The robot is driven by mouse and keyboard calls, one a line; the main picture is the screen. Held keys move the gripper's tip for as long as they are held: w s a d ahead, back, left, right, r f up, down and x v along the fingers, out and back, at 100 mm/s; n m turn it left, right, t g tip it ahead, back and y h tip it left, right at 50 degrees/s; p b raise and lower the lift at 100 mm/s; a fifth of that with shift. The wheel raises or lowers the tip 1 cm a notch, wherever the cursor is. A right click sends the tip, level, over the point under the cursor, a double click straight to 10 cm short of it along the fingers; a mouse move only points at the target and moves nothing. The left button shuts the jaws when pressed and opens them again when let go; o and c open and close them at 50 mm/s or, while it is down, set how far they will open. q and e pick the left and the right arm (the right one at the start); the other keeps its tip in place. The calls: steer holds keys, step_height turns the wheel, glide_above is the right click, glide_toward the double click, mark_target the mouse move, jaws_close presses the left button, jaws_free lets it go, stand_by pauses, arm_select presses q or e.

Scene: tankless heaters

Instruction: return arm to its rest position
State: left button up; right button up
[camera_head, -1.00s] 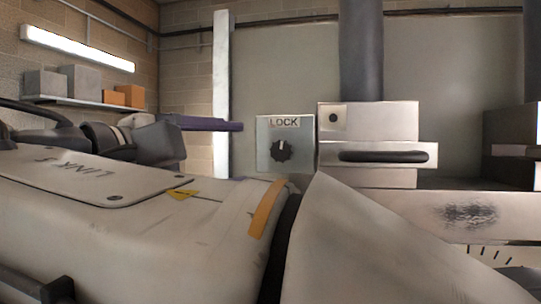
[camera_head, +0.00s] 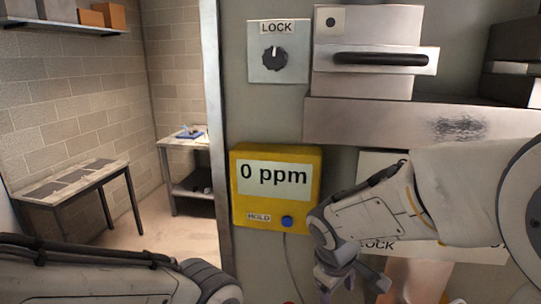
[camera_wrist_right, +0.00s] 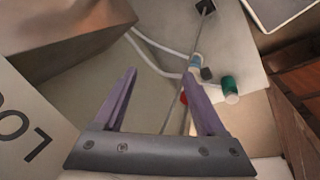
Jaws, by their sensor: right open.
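My right arm (camera_head: 455,190) comes in from the right, in front of the wall panel, with its wrist bent down.
A yellow meter (camera_head: 276,190) reading 0 ppm and a LOCK dial (camera_head: 277,52) are on the panel. A handled box (camera_head: 367,50) is above my right arm. A table (camera_head: 75,185) and a workbench (camera_head: 183,140) stand left. A green cylinder (camera_wrist_right: 229,88) lies near the right fingers.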

steer(key=s+d+f+m+y, duration=0.2)
steer(key=s+d+f+m, duration=0.3)
steer(key=f+m, duration=0.15)
steer(key=s+a+r+n+g+b, duration=0.1)
steer(key=s+a+n, duration=0.2)
steer(key=s+a, duration=0.4)
steer(key=s+a+r+n+g+y+b, duration=0.1)
steer(key=s+a+r+n+b, duration=0.1)
steer(key=s+a, duration=0.5)
steer(key=shift+n+g, duration=0.3)
steer(key=shift+n, duration=0.25)
